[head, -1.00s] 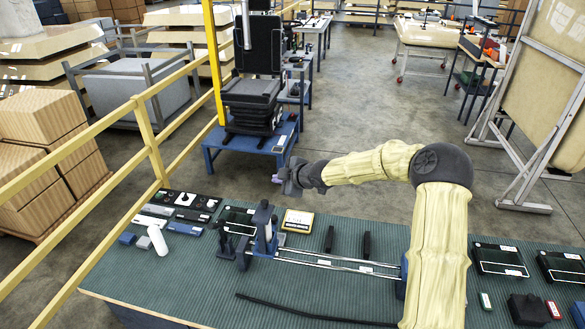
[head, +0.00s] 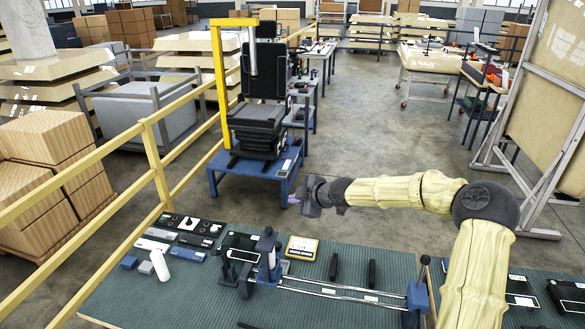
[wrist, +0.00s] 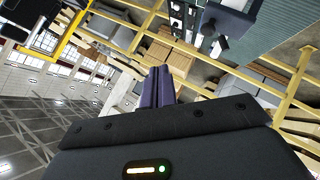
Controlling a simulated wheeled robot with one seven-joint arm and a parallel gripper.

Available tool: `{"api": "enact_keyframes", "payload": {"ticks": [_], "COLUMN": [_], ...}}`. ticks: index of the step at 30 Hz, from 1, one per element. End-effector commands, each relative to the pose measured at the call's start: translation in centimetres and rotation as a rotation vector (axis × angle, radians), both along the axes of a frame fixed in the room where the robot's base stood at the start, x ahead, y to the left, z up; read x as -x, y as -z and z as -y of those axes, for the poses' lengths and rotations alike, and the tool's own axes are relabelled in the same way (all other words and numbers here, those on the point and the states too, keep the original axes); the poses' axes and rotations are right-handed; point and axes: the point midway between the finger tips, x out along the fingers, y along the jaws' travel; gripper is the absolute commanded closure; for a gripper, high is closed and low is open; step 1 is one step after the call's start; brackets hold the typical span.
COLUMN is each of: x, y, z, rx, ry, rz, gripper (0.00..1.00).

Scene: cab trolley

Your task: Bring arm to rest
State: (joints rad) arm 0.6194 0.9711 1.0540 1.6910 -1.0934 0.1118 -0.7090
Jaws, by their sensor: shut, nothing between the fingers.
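My gripper (head: 296,199) is at the end of my yellow-sleeved arm, held in the air above the far edge of the green-topped trolley table (head: 200,300). It points left in the head view. In the wrist view its purple fingers (wrist: 157,88) are together with nothing between them. The gripper touches nothing that I can see.
A black seat (head: 258,120) on a blue stand (head: 243,181) is behind the gripper. A yellow railing (head: 158,170) runs along the left. A rail fixture (head: 340,292), a yellow-framed device (head: 301,248) and small parts lie on the table. Open floor is at centre right.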

Motion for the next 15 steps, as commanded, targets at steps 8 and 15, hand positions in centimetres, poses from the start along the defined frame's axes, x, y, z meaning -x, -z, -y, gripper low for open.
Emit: {"api": "enact_keyframes", "payload": {"ticks": [8, 15], "x": [7.3, 15.5], "y": [5.8, 8.9], "z": [-0.5, 3.2], "rx": [0.097, 0.155], "ry": [0.129, 0.436], "rz": [-0.280, -0.528], "gripper": [1.00, 1.00]}}
